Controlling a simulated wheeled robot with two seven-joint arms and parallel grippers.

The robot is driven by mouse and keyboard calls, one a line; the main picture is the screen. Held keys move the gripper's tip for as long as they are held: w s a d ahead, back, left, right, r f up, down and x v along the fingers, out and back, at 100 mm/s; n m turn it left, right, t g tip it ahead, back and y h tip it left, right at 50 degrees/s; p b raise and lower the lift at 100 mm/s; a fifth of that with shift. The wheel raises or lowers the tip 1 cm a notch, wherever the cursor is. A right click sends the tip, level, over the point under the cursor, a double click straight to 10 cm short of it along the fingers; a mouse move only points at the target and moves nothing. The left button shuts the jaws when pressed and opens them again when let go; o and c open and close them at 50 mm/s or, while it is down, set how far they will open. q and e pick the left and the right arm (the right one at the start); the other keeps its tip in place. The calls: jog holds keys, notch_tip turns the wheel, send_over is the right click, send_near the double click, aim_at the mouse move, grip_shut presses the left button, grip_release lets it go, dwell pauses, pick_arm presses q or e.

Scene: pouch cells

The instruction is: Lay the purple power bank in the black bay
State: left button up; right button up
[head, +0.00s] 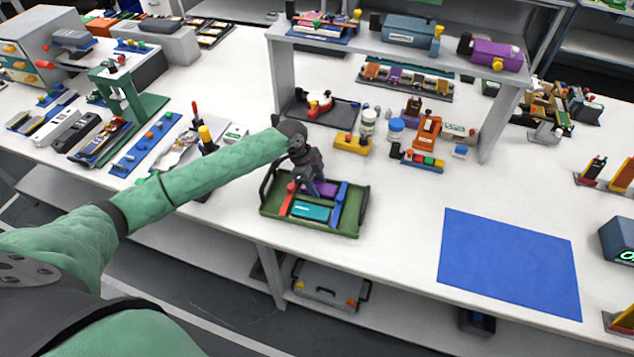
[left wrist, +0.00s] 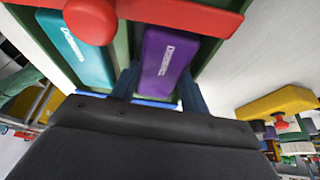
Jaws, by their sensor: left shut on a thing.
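The purple power bank (head: 320,188) lies in a green tray (head: 333,229) near the front edge of the bench, partly hidden by my left gripper (head: 312,187). In the left wrist view the purple power bank (left wrist: 166,62) sits between the two dark fingers of my left gripper (left wrist: 158,90), which is shut on it. A teal power bank (head: 311,211) lies beside it in the same tray, and it also shows in the left wrist view (left wrist: 78,48). I cannot clearly pick out a black bay. My right gripper is not in view.
A red bar (head: 288,198) and a blue bar (head: 338,204) flank the cells in the tray. A raised shelf (head: 400,57) stands behind, with a yellow block (head: 352,144) and jars in front. A blue mat (head: 510,262) lies empty to the right.

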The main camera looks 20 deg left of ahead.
pick_arm(q)
jog(key=shift+f, duration=0.1)
jog(key=o, duration=0.9)
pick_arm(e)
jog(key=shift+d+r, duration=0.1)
pick_arm(q)
jog(key=shift+a+r, duration=0.15)
jog(key=shift+r, duration=0.2)
jog(key=b+v, duration=0.3)
jog(key=v, duration=0.8)
jog(key=shift+r+b, duration=0.3)
jog(key=shift+b, duration=0.05)
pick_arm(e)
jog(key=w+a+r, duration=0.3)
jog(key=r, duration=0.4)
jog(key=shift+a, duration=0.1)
